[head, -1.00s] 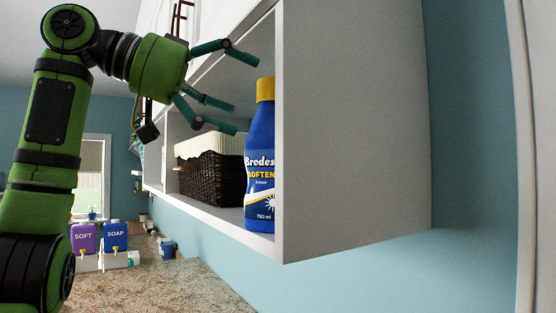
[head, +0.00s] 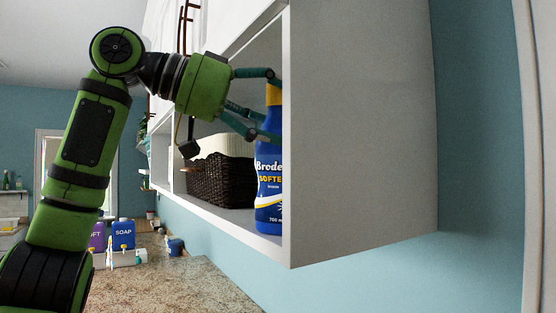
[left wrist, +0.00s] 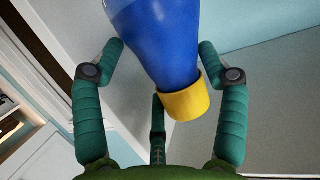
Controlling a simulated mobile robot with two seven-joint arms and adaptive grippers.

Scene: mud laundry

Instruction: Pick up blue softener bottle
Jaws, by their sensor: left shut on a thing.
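The blue softener bottle (head: 268,195), with a yellow cap, stands upright on the open shelf at its right end. The shelf's side panel hides the bottle's right side in the head view. My left gripper (head: 268,108) has reached into the shelf, with its fingers around the bottle's upper part just below the cap. In the left wrist view the blue bottle (left wrist: 160,40) and its yellow cap (left wrist: 184,102) lie between the green fingers. The left gripper is shut on the bottle. My right gripper is not in view.
A dark wicker basket (head: 222,183) with a pale lining sits left of the bottle. The white cabinet side panel (head: 360,130) stands close on the right. Below is a speckled counter (head: 185,285) with a blue soap container (head: 123,235) and a purple one.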

